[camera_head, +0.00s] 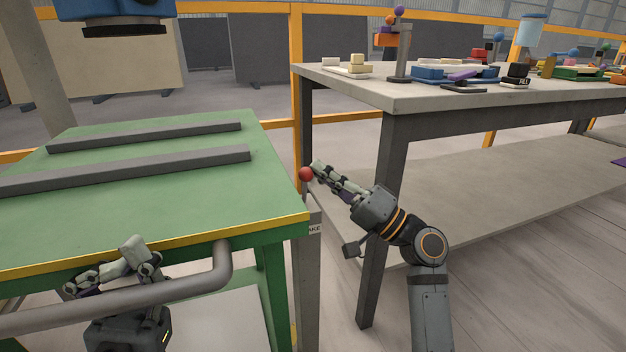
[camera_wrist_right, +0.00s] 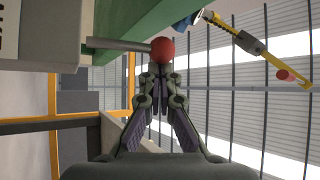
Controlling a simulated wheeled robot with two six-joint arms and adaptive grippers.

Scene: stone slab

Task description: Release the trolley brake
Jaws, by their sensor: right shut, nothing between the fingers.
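The trolley (camera_head: 180,200) has a green top with a yellow front edge and a grey tubular handle (camera_head: 225,268). The brake lever ends in a red knob (camera_head: 306,174) beside the trolley's right corner, above a grey post with a partly hidden label (camera_head: 314,229). In the right wrist view the red knob (camera_wrist_right: 162,50) sits on a grey rod (camera_wrist_right: 118,44). My right gripper (camera_head: 317,168) is shut and empty, its fingertips right at the knob; contact is unclear. My left gripper (camera_head: 110,272) is at the handle, which partly hides it; its grip is unclear.
Two dark grey bars (camera_head: 130,170) lie on the trolley top. A stone-topped table (camera_head: 420,95) with several coloured parts stands at the right, its leg (camera_head: 385,200) close behind my right arm. A yellow railing (camera_head: 296,80) runs behind. Floor at lower right is clear.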

